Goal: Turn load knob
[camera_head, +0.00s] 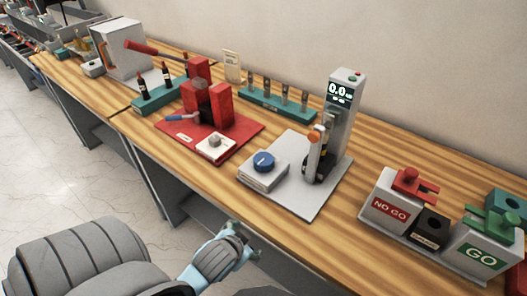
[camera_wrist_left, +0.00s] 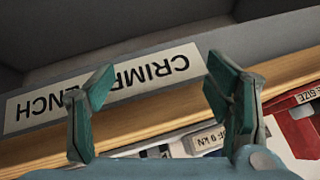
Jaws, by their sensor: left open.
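A blue round knob (camera_head: 263,160) sits on a small light grey box (camera_head: 262,174) on the grey base plate of a tester. The tester column has a display (camera_head: 341,91) reading 0.0. A second, pale knob (camera_head: 215,142) sits on a white block on the red plate. My left gripper (camera_head: 245,240) is in front of the bench edge, below the blue knob and apart from it. In the left wrist view its fingers (camera_wrist_left: 162,90) are spread and empty, facing the bench edge. My right gripper is not in view.
A red crimping tool (camera_head: 208,105) stands left of the tester. NO GO (camera_head: 391,210) and GO (camera_head: 480,256) blocks stand at the right. The wooden bench edge (camera_wrist_left: 60,148) and CRIMP BENCH label (camera_wrist_left: 45,108) lie before the gripper. Bare wood shows right of the tester.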

